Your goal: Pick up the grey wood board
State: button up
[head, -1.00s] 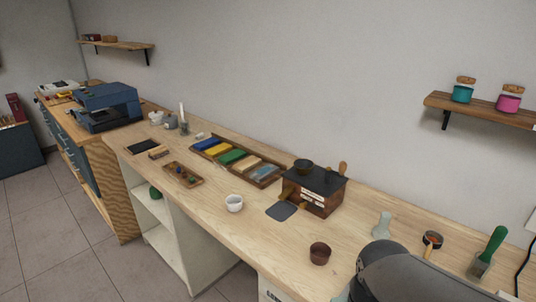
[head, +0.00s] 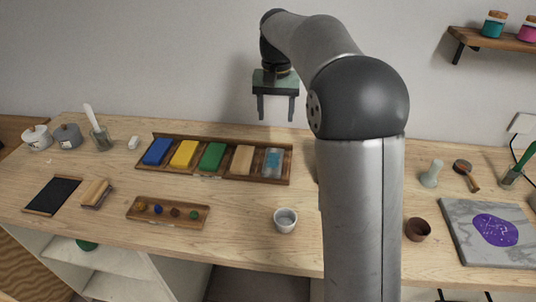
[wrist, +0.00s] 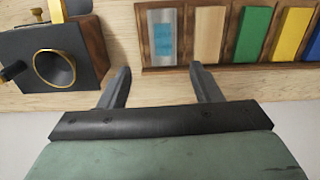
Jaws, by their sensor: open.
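No board in view is plainly grey wood, so I cannot tell for certain which one is meant. A flat dark grey board with a thin wood-coloured edge (head: 52,196) lies on the bench at the left. A grey marbled slab (head: 460,245) with a purple patch lies at the right. A grey piece with a blue patch (head: 272,163) sits in the right end of the long wooden tray (head: 215,178); it also shows in the wrist view (wrist: 163,40). My gripper (head: 276,118) is open and empty, raised above the bench's back, fingers pointing down.
A small tray of coloured balls (head: 167,212), a white cup (head: 285,220) and a brown cup (head: 417,229) stand on the bench. A dark box with a brass ring (wrist: 52,60) shows in the wrist view. My arm hides part of the bench.

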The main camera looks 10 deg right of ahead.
jog(key=w, duration=0.2)
send_over(273, 160)
jog(key=f, duration=1.1)
jog(key=shift+w+d+f, duration=0.25)
jog(key=shift+w+f, duration=0.05)
jog(key=shift+s+a+f+p, duration=0.15)
jog(key=shift+f+p, duration=0.2)
jog(key=shift+f, duration=1.05)
jog(key=shift+s+a+f+p, duration=0.1)
jog(key=shift+f+p, duration=0.25)
jog(key=shift+f, duration=1)
jog(key=c, duration=0.6)
